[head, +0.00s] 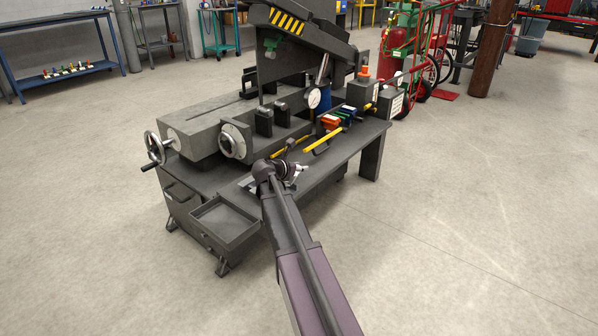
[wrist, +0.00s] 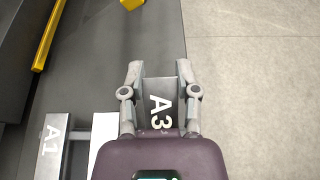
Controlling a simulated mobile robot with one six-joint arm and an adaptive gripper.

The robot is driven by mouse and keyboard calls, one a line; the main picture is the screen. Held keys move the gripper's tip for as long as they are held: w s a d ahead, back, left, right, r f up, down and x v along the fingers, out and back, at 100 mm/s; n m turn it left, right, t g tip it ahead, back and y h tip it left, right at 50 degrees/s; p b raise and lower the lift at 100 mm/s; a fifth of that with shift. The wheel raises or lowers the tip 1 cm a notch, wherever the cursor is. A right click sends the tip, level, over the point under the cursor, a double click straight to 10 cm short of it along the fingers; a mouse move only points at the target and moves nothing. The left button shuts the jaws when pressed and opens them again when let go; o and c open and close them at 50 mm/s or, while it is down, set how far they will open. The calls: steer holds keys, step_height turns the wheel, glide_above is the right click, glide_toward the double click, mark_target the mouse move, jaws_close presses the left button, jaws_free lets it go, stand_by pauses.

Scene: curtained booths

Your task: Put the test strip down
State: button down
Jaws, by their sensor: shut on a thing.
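My gripper (wrist: 159,80) is shut on a dark grey test strip marked A3 (wrist: 160,104), which lies between its two fingers in the wrist view. The strip is over the dark bench top (wrist: 100,70), near its right edge. I cannot tell whether the strip touches the bench. In the head view my gripper (head: 292,174) is at the front edge of the bench, and the strip is too small to make out. A grey piece marked A1 (wrist: 52,142) lies to the left of my gripper in the wrist view.
Yellow-handled tools (head: 322,140) lie on the bench behind my gripper. A grey machine (head: 205,130) with a handwheel stands to the left. Bare floor (head: 470,210) lies to the right.

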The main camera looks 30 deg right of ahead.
steer(key=shift+f+b, duration=0.55)
steer(key=shift+f, duration=0.05)
stand_by(0.3)
steer(key=shift+c, duration=1.8)
jaws_free()
steer(key=shift+r, duration=0.15)
steer(key=shift+r+p, duration=0.6)
steer(key=shift+p, duration=0.15)
steer(key=p+v, duration=0.4)
steer(key=v, duration=0.8)
steer(key=shift+f, duration=0.15)
